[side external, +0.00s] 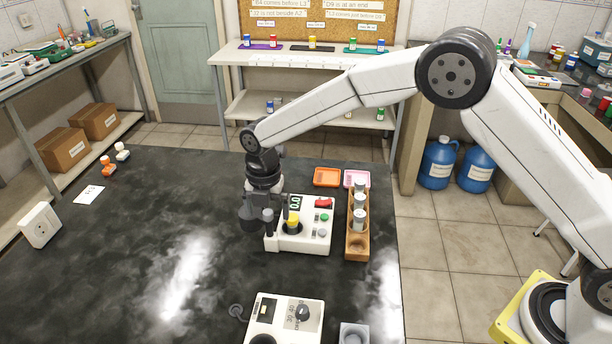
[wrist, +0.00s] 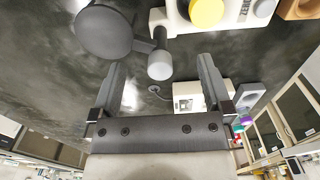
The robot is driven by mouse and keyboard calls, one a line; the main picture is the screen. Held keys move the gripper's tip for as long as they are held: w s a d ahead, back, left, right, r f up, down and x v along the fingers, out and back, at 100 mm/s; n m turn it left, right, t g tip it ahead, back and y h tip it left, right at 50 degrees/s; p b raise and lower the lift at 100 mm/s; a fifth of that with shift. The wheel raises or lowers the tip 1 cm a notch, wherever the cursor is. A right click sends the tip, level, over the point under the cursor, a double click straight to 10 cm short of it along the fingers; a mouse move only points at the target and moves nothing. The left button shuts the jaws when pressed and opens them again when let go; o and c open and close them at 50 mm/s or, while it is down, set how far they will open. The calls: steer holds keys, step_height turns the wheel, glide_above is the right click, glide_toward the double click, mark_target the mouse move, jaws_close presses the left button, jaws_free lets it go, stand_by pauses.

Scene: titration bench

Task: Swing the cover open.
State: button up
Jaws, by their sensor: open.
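The white control box (side external: 317,242) stands on the black bench, with a yellow round button (side external: 293,221) uncovered on its top. A dark grey round disc (wrist: 103,30), which looks like the cover, sits off to the left of the box in the wrist view. A pale-tipped post (wrist: 160,63) stands beside the disc, at the box's edge. My gripper (wrist: 161,68) is open and empty, pointing down over the box's left side. The post shows between its fingers in the wrist view; I see no contact. In the side view my gripper (side external: 278,222) partly hides the disc and post.
A wooden rack (side external: 357,242) with grey-topped vials stands close right of the box. Orange (side external: 327,177) and pink (side external: 356,179) trays lie behind. A second white device (side external: 285,318) with a dial is in front.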

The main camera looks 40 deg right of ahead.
steer(key=shift+r, duration=0.15)
steer(key=shift+r, duration=3.4)
steer(key=shift+s+d+m, duration=0.2)
steer(key=shift+d+m, duration=0.2)
steer(key=shift+d, duration=0.05)
steer(key=s+d+f+m+t, duration=0.1)
steer(key=s+d+m, duration=0.8)
steer(key=s+m, duration=0.2)
steer(key=s+d+f+m+t, duration=0.1)
steer(key=s+d+m, duration=0.8)
steer(key=s+m, duration=0.3)
steer(key=m, duration=0.3)
steer(key=shift+d+f+t, duration=0.2)
steer(key=shift+f+t, duration=0.05)
steer(key=shift+t, duration=0.05)
